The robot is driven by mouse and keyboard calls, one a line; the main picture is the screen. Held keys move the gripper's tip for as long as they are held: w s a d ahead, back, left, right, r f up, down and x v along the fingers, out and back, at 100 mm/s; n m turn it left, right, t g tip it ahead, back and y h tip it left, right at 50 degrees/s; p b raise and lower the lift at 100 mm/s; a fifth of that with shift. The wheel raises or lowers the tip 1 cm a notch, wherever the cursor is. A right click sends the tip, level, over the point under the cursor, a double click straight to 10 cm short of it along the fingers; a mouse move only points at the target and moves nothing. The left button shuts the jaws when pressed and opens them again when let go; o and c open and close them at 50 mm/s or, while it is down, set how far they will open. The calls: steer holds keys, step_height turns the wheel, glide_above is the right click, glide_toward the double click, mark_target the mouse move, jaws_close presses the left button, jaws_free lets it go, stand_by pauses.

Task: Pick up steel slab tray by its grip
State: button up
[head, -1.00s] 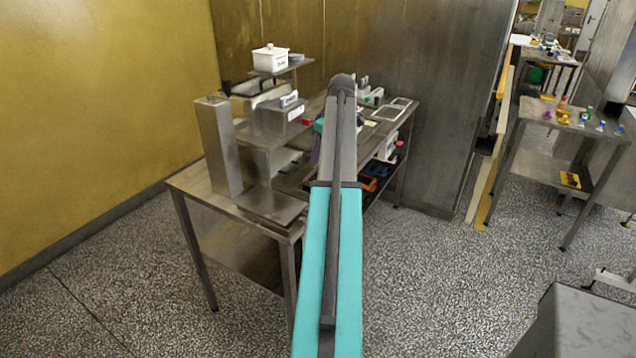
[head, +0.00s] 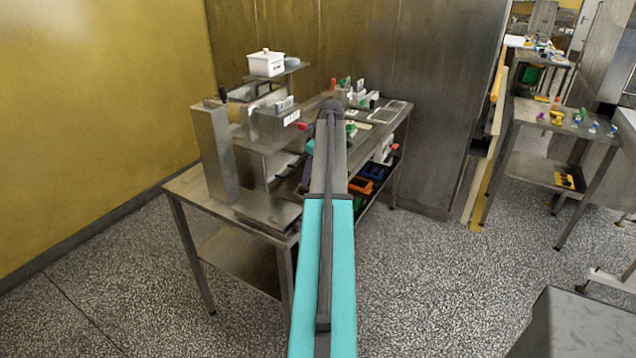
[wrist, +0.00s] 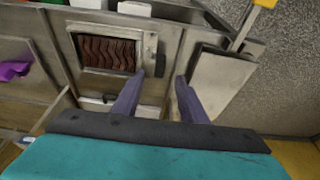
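In the wrist view, a square steel frame around a brown, wavy surface looks like the steel slab tray (wrist: 75,62). A dark upright piece at its right side, perhaps its grip, lies close to my left fingertip; I cannot tell if they touch. My gripper (wrist: 159,78) is open, its two purple fingers apart with nothing clearly held between them. In the head view my arm covers most of the gripper and this part of the table, and I cannot make out the tray there.
In the head view, a steel machine (head: 212,150) stands on the table's left end, and a lidded white pot (head: 266,64) sits on a raised shelf. Orange bins (head: 362,186) lie below the tabletop. A flat steel plate (wrist: 215,82) lies right of my fingers. The floor in front is clear.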

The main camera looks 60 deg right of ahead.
mark_target(306, 188)
steer(key=shift+x, duration=1.2)
steer(key=shift+f+p, duration=0.1)
steer(key=shift+p, duration=0.2)
steer(key=shift+p+x, duration=1.15)
steer(key=shift+x, duration=1.4)
steer(key=c, duration=0.8)
steer(key=shift+c, duration=0.6)
steer(key=shift+w+r, duration=0.1)
steer(key=shift+r, duration=0.2)
